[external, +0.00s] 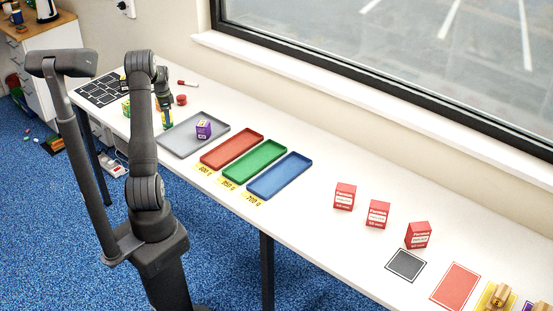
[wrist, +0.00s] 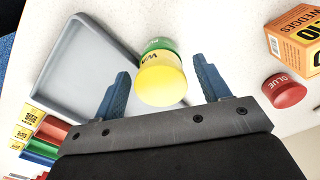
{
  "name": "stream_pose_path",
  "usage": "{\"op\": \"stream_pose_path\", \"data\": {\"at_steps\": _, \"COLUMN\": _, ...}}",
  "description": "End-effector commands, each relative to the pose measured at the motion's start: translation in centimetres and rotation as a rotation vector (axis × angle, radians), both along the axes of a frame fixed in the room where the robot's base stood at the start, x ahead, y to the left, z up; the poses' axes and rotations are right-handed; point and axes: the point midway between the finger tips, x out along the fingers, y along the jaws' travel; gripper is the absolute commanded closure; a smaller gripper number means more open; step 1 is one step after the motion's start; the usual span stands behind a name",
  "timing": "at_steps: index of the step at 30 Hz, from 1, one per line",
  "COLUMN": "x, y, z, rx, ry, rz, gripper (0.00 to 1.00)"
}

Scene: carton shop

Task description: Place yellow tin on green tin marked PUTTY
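The yellow tin (wrist: 161,86) shows in the wrist view with its round lid facing the camera. The green tin (wrist: 158,45) shows just beyond it, mostly hidden behind it; the yellow tin appears to stand on top of it. A label shows in part on the side, but I cannot read PUTTY. My gripper (wrist: 162,86) is open, with one blue finger on each side of the yellow tin and visible gaps to both. In the external view my gripper (external: 166,122) is low over the table by the grey tray, and the tins there are largely hidden.
The grey tray (wrist: 62,95) lies close on the left in the wrist view. A red GLUE tin (wrist: 284,92) and an orange WEDGES box (wrist: 298,42) stand on the right. Red, green and blue trays (external: 280,178) lie beyond.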

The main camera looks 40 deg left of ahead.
Motion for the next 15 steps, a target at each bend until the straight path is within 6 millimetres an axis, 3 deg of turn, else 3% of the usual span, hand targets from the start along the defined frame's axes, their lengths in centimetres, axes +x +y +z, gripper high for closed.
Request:
{"op": "stream_pose_path", "data": {"at_steps": 8, "x": 0.0, "y": 0.0, "z": 1.0, "rx": 0.002, "ry": -0.002, "rz": 0.000, "gripper": 0.31}}
{"op": "stream_pose_path", "data": {"at_steps": 15, "x": 0.1, "y": 0.1, "z": 5.7, "rx": 0.004, "ry": -0.003, "rz": 0.000, "gripper": 0.31}}
